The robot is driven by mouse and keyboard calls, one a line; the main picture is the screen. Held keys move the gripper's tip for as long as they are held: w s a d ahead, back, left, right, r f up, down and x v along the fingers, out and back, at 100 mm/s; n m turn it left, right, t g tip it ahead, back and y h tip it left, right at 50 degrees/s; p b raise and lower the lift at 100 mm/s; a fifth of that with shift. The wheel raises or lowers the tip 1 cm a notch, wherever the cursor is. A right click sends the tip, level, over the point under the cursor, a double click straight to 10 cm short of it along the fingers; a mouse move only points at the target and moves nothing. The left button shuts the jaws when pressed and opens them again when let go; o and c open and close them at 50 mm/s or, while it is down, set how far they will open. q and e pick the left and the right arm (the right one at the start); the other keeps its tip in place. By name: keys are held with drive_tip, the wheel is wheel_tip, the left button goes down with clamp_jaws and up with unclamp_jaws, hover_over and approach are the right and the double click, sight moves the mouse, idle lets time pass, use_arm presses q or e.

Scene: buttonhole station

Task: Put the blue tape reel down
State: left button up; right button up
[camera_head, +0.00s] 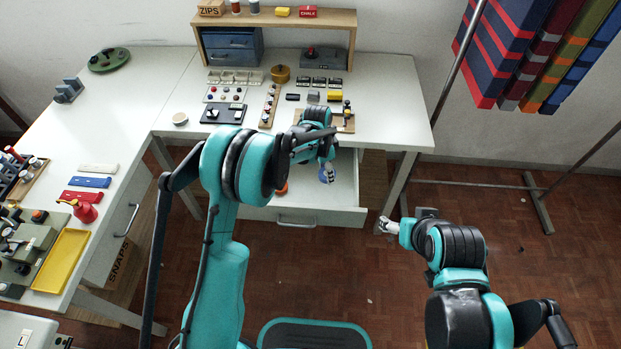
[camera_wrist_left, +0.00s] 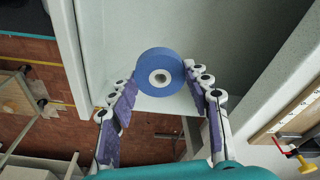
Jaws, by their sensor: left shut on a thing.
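The blue tape reel (camera_head: 328,176) is a round blue roll with a white core. It also shows in the left wrist view (camera_wrist_left: 160,62), between the fingertips. My left gripper (camera_head: 326,164) is shut on it, its fingers pointing down over the open white drawer (camera_head: 345,198). In the left wrist view the drawer's pale floor lies behind the reel; whether the reel touches it cannot be told. My right gripper (camera_head: 386,227) is away from the reel, to the right of the drawer; its finger state is too small to tell.
An orange object (camera_head: 282,188) shows in the drawer, partly behind my left arm. The white table (camera_head: 385,125) above carries small trays, button cards and a dark block (camera_head: 224,113). A rack with hanging fabrics (camera_head: 510,50) stands at the right.

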sight(327, 193)
use_arm(q)
wheel_tip(327, 193, down, 9)
drive_tip(key=b, duration=0.3)
drive_tip(key=shift+d, duration=0.1)
drive_tip(key=shift+f, duration=0.25)
drive_tip(key=shift+b, duration=0.3)
drive_tip(key=shift+f, duration=0.15)
drive_tip(key=o, duration=1)
drive_tip(key=shift+o, duration=0.2)
